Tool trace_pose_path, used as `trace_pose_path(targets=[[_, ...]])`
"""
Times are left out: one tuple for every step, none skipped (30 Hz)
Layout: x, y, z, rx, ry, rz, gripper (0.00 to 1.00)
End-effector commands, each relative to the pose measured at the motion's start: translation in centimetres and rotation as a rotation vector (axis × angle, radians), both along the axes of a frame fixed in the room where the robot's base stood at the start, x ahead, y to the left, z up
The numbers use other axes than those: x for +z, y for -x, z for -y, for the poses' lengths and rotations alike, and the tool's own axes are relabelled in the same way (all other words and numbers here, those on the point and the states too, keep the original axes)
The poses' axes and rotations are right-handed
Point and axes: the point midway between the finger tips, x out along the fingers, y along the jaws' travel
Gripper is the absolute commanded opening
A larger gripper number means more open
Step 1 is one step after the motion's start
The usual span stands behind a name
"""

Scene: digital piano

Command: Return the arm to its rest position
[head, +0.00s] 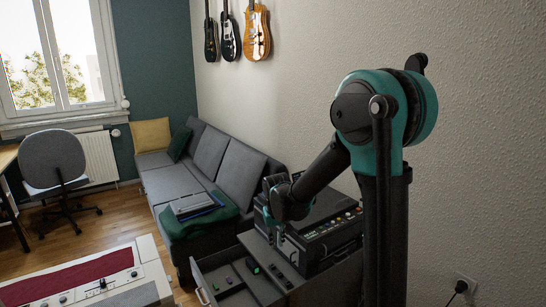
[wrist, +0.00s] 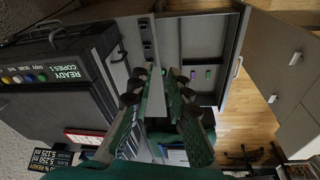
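My arm is bent, its elbow high in front of the wall at the right of the head view. Its forearm reaches down to the left. My gripper (head: 277,240) points down beside a dark copier (head: 325,232) and above the cabinet top and its open drawer (head: 205,283). In the wrist view the two green fingers of my gripper (wrist: 160,76) stand apart with a gap between them, and I see nothing held there. The drawer (wrist: 205,45) lies beyond the fingertips in that view.
The drawer holds a few small items, including a purple one (wrist: 193,75) and a green one (wrist: 209,73). A grey sofa (head: 167,183) with a green blanket (head: 190,223) stands behind. A console with a red panel (head: 75,281) is at front left. The wall is close on the right.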

Motion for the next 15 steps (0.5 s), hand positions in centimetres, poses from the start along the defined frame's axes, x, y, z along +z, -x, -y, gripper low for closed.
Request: trace_pose_path(targets=[[0.6, 1.3, 2.1, -0.023, -0.008, 0.011, 0.17], [0.8, 2.0, 3.1, -0.032, -0.012, 0.017, 0.17], [1.1, 3.0, 4.5, -0.047, -0.018, 0.025, 0.17], [1.3, 3.8, 5.4, -0.059, -0.022, 0.031, 0.17], [1.4, 4.6, 6.4, -0.069, -0.028, 0.039, 0.17], [1.6, 5.7, 7.6, -0.083, -0.033, 0.048, 0.17], [1.6, 6.5, 8.4, -0.092, -0.037, 0.053, 0.17], [1.7, 7.4, 9.3, -0.105, -0.041, 0.061, 0.17], [1.7, 8.5, 10.3, -0.119, -0.046, 0.071, 0.17], [1.7, 9.4, 11.1, -0.130, -0.050, 0.078, 0.17], [1.6, 10.3, 11.9, -0.141, -0.052, 0.085, 0.17], [1.5, 11.5, 12.8, -0.154, -0.056, 0.096, 0.17], [1.3, 12.5, 13.4, -0.166, -0.059, 0.103, 0.17], [1.2, 13.4, 14.0, -0.176, -0.062, 0.109, 0.17], [0.9, 14.5, 14.8, -0.191, -0.066, 0.119, 0.17]])
